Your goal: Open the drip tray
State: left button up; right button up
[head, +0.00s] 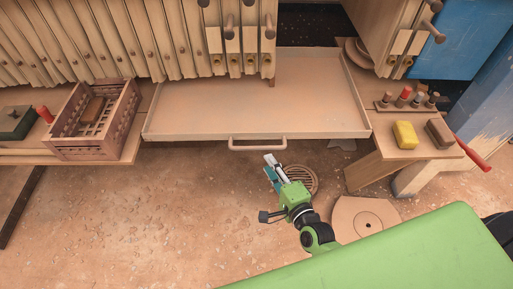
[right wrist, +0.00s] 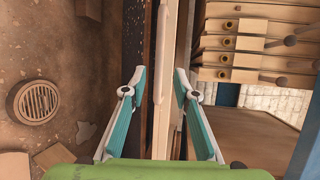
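The drip tray (head: 255,92) is a wide, shallow beige tray under the filter plates, with much of its empty floor showing in the head view. Its bar handle (head: 257,147) is at the middle of its front edge. My right gripper (head: 269,164) is close to the handle, just in front of it and slightly right of its middle in the picture. In the right wrist view its two teal-padded fingers (right wrist: 159,78) are spread apart. A pale bar (right wrist: 162,50), seemingly the handle, runs upright between them, with gaps on both sides. My left gripper is not in view.
A slatted crate (head: 93,122) stands on the shelf left of the tray. A side table at right holds a yellow sponge (head: 405,135) and a brown block (head: 439,133). A round floor drain (head: 300,179) lies below. The floor in front is mostly clear.

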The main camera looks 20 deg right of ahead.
aim_at(257, 147)
jog(key=x, duration=1)
jog(key=shift+a, duration=0.1)
jog(key=shift+s, duration=0.1)
grip_shut()
